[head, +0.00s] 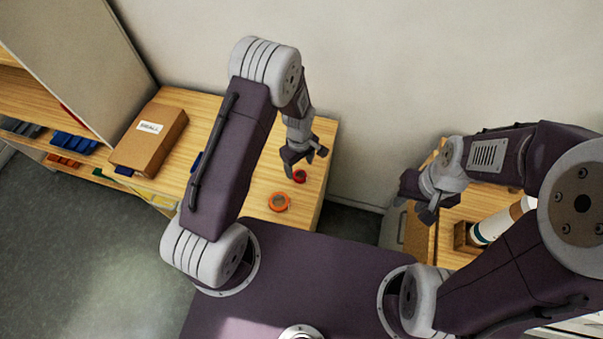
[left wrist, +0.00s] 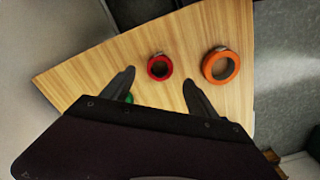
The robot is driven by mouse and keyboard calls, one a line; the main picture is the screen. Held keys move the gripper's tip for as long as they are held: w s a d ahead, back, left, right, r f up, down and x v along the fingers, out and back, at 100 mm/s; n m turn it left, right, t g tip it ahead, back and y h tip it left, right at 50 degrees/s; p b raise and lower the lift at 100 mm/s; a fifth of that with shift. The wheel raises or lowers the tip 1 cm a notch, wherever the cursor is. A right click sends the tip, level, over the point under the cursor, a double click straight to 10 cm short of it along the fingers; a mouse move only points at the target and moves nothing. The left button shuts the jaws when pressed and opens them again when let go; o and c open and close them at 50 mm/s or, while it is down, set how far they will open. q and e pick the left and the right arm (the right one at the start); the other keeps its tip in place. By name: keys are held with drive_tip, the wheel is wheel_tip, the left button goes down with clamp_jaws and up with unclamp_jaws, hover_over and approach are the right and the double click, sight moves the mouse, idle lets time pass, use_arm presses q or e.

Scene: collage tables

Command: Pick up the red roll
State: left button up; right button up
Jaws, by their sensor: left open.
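The red roll (head: 299,176) is a small ring lying flat on the wooden table (head: 312,205). In the left wrist view the red roll (left wrist: 159,67) lies beyond and between the two fingertips. My left gripper (head: 303,158) is open and empty above the table, close to the red roll in the head view. Its two dark fingers (left wrist: 158,82) are spread apart in the left wrist view. My right gripper (head: 425,205) is over the other table at the right; whether its jaws are open is unclear.
A larger orange roll (head: 279,202) lies near the red one. Something green (left wrist: 128,98) is partly hidden behind a finger. A white bottle (head: 500,222) is in a holder at the right. A wall is behind.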

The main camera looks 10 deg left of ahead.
sight(300, 175)
use_arm(q)
drive_tip(key=shift+s+a+f, duration=0.15)
drive_tip(key=shift+s+f, duration=0.05)
drive_tip(key=shift+f, duration=0.1)
drive_tip(key=f, duration=0.1)
drive_tip(key=f+p, duration=0.1)
drive_tip(key=f, duration=0.1)
drive_tip(key=f+p, duration=0.1)
drive_tip(key=shift+w+d+f, duration=0.15)
drive_tip(key=shift+d+f, duration=0.15)
drive_tip(key=shift+w+f, duration=0.1)
drive_tip(key=shift+a, duration=0.1)
drive_tip(key=c, duration=0.7)
drive_tip(key=shift+s, duration=0.2)
drive_tip(key=c, duration=0.5)
drive_tip(key=shift+w, duration=0.1)
drive_tip(key=shift+c, duration=1.2)
drive_tip(key=shift+r, duration=0.2)
